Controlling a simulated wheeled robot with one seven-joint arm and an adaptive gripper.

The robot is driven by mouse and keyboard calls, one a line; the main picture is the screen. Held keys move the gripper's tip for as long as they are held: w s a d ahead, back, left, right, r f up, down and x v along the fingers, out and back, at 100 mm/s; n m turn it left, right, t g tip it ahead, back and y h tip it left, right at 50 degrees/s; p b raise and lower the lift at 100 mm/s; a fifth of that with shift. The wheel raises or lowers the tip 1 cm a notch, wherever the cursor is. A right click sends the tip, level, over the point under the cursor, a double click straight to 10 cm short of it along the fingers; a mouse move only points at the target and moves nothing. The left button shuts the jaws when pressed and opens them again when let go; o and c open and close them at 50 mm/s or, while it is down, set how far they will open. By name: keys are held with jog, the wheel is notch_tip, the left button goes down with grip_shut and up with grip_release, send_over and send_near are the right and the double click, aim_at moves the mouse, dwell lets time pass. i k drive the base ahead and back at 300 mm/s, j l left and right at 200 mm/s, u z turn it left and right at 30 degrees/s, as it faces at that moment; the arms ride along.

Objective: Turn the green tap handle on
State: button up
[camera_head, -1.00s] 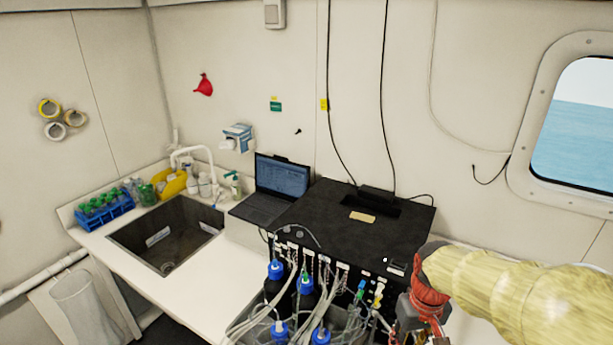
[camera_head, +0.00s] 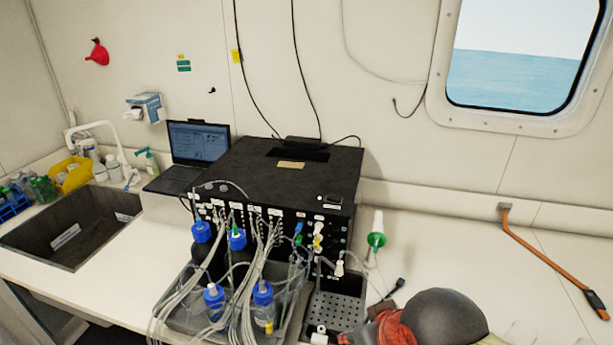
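A small green and blue tap-like fitting (camera_head: 298,234) stands at the right end of the black box's front, beside a yellow one (camera_head: 318,242). They are small, and I cannot tell which way a handle is turned. A green collar on a white cone (camera_head: 376,240) stands on the bench right of the box; I cannot tell whether it is a tap. Red and dark parts of my arm show at the bottom edge, right of the centre and below these fittings. My gripper's fingers are not visible.
The black box (camera_head: 290,172) has many tubes on its front. Blue-capped bottles (camera_head: 263,292) stand in a grey tray before it, next to a perforated tray (camera_head: 335,302). A laptop (camera_head: 198,142) and sink (camera_head: 70,228) are left. An orange strap (camera_head: 540,252) lies right; bench around it is clear.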

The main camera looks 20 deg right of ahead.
aim_at(377, 239)
jog(key=l+z, duration=0.45)
jog(key=l, duration=0.15)
jog(key=i+l+z, duration=0.15)
jog(key=l+z, duration=0.25)
jog(key=l, duration=0.15)
